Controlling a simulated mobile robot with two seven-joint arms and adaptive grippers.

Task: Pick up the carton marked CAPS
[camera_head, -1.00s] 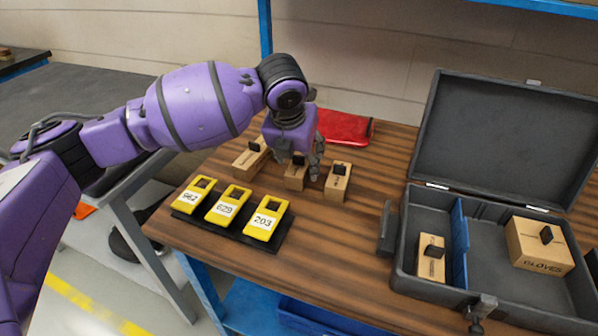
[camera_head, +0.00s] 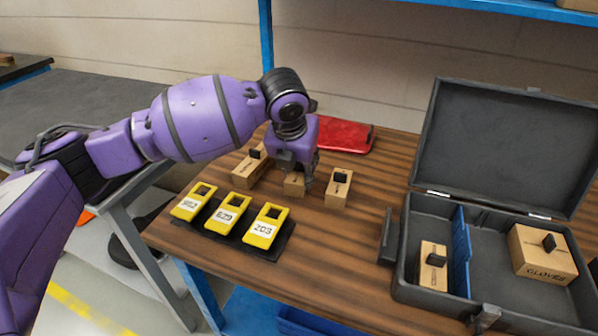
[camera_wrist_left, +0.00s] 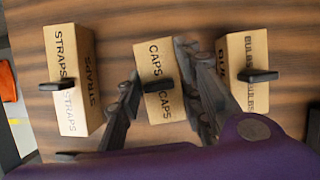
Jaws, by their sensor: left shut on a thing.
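The carton marked CAPS (camera_wrist_left: 154,60) stands on the wooden table in the left wrist view, its black tab facing up between my fingers. In the head view the carton (camera_head: 293,186) is partly hidden under my left gripper (camera_head: 296,168). My left gripper (camera_wrist_left: 160,95) is shut on the CAPS carton, with one finger on each side of it. I cannot tell whether the carton has left the table. My right gripper is not in view.
The STRAPS carton (camera_wrist_left: 68,85) stands close on the left, the BULBS carton (camera_wrist_left: 247,65) close on the right. Yellow numbered units (camera_head: 228,212) sit in front. A red pouch (camera_head: 345,137) lies behind. An open grey case (camera_head: 408,232) holding a GLOVES carton (camera_head: 541,255) stands at right.

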